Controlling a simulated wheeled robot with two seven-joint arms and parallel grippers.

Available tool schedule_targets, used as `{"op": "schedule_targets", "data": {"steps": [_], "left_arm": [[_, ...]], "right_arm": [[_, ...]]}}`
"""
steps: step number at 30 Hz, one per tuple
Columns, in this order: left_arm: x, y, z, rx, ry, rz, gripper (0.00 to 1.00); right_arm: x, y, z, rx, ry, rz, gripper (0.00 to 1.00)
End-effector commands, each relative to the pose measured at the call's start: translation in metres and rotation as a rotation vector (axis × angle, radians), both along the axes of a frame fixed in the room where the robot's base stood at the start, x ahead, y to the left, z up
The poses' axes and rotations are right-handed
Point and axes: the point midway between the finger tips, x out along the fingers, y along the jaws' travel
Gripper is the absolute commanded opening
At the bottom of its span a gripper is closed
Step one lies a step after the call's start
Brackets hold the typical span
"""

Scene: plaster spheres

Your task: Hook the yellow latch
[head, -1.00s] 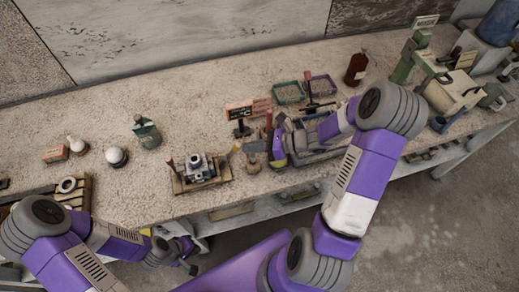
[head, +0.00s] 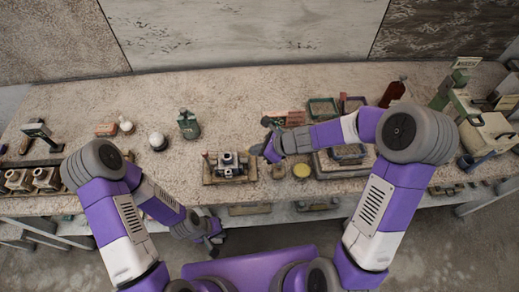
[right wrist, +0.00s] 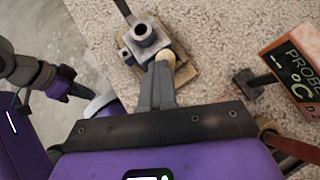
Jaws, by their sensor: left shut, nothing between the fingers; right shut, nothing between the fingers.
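A grey metal block with a round opening (head: 228,160) sits on a small wooden base (head: 208,181) near the front edge of the bench. It also shows in the right wrist view (right wrist: 143,38). I cannot make out a yellow latch on it. A flat yellow round piece (head: 301,170) lies to its right. My right gripper (head: 256,150) is shut and empty just right of and above the block; in the right wrist view its fingertips (right wrist: 162,68) overlap a pale round part beside the block. My left gripper (head: 218,246) is shut and empty, low in front of the bench.
An orange sign (right wrist: 296,58) reading PROBE stands right of the block.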

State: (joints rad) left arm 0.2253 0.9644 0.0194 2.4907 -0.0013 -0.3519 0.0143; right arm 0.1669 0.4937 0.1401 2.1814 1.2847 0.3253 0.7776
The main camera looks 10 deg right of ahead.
Motion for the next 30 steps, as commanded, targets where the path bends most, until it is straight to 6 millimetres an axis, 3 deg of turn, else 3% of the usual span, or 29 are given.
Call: {"op": "schedule_targets", "data": {"steps": [19, 30], "left_arm": [[0.000, 0.000, 0.002, 0.000, 0.000, -0.001, 0.00], [0.000, 0.000, 0.044, 0.000, 0.000, -0.001, 0.00]], "right_arm": [[0.001, -0.005, 0.001, -0.009, 0.002, -0.015, 0.00], [-0.012, -0.025, 0.043, -0.005, 0.000, 0.003, 0.00]]}}
